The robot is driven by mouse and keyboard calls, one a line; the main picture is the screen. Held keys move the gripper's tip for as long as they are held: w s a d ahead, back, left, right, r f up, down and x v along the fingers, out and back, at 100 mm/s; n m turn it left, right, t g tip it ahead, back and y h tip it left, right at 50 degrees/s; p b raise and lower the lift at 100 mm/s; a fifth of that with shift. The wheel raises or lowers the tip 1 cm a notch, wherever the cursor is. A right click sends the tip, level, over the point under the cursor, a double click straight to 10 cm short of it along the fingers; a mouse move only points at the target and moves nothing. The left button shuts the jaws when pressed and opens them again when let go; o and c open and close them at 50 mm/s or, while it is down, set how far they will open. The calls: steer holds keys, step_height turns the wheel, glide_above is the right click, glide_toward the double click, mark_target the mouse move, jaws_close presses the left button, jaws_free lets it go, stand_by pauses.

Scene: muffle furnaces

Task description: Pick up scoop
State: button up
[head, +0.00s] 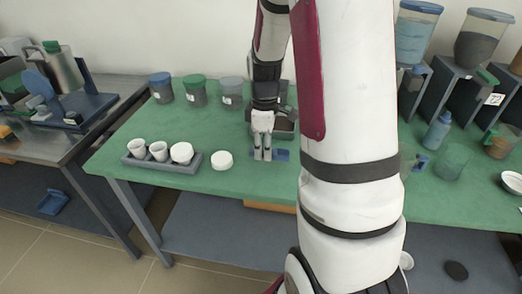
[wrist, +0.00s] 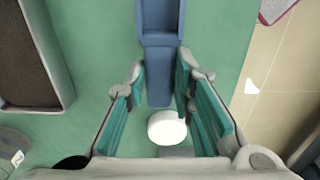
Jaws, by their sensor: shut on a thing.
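The blue scoop (wrist: 160,30) runs down from the top middle of the wrist view, its handle between the fingers of my gripper (wrist: 160,90). My gripper is shut on the handle, with a finger on each side. In the head view the gripper (head: 263,156) points down over the green table, and a small blue part of the scoop (head: 282,155) shows just right of the fingertips. The rest of the scoop is hidden there. I cannot tell whether the scoop touches the table.
A grey tray with brown contents (wrist: 62,60) lies close to the left in the wrist view. A round white lid (head: 222,160) and a rack (head: 160,166) with white cups stand left of the gripper. Several lidded jars (head: 194,92) stand behind.

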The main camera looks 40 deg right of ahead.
steer(key=s, duration=0.5)
steer(key=s+r, duration=0.1)
steer(key=s, duration=0.8)
steer(key=shift+s+d+r+p, duration=0.15)
steer(key=shift+s+d+p, duration=0.15)
steer(key=shift+s+p, duration=0.1)
steer(key=shift+w, duration=0.1)
